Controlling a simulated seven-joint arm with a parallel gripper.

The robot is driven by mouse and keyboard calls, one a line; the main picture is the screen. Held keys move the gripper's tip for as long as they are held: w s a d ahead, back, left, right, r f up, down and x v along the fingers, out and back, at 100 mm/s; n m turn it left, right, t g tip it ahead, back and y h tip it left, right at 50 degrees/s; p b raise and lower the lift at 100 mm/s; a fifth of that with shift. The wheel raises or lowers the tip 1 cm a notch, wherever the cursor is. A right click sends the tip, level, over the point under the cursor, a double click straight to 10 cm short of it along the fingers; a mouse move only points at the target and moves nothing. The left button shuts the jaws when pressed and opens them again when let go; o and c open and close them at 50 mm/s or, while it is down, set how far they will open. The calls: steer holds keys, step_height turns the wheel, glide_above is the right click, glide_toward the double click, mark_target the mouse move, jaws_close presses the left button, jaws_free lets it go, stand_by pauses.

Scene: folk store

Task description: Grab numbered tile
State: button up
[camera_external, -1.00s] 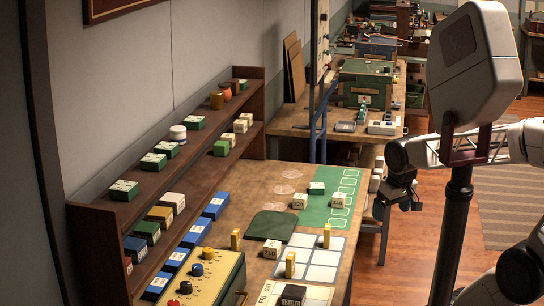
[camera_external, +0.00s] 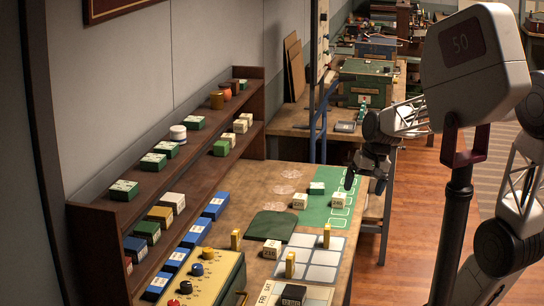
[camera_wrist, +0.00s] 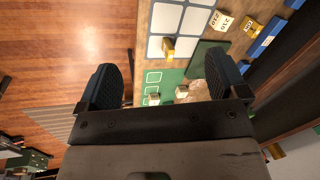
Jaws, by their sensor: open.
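White numbered tiles, block-shaped, stand on the table: one on the green mat's left edge (camera_external: 299,201), one on the mat near its right side (camera_external: 338,200), and one nearer the camera (camera_external: 271,249). Their numbers are too small to read surely. A green-topped block (camera_external: 317,188) lies on the mat. My gripper (camera_external: 365,184) is open and empty, above the right edge of the table by the green mat. In the wrist view its fingers (camera_wrist: 162,82) are spread, with two small blocks (camera_wrist: 152,99) (camera_wrist: 182,92) visible between them.
The green mat (camera_external: 345,181) has outlined squares. A pale grid board (camera_external: 325,258) bears yellow upright pieces (camera_external: 327,235). A wooden shelf (camera_external: 120,215) with blocks stands left. A blue post (camera_external: 321,130) rises behind the table. Wooden floor (camera_external: 410,220) lies right of the table.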

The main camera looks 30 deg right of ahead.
steer(key=w+d+f+m+y, duration=0.1)
steer(key=w+d+m+y, duration=0.15)
steer(key=w, duration=0.55)
steer(key=w+d+f+m+y, duration=0.1)
steer(key=w+m, duration=0.2)
steer(key=w, duration=0.5)
steer(key=m+t+y, duration=0.5)
steer(key=m+t, duration=0.1)
steer(key=m, duration=0.9)
glide_toward(321, 185)
steer(key=shift+n+x, duration=0.25)
steer(key=shift+x, duration=0.85)
steer(key=shift+f, duration=0.1)
steer(key=shift+x, duration=1.25)
steer(key=shift+a, duration=0.1)
steer(key=shift+x, duration=2.5)
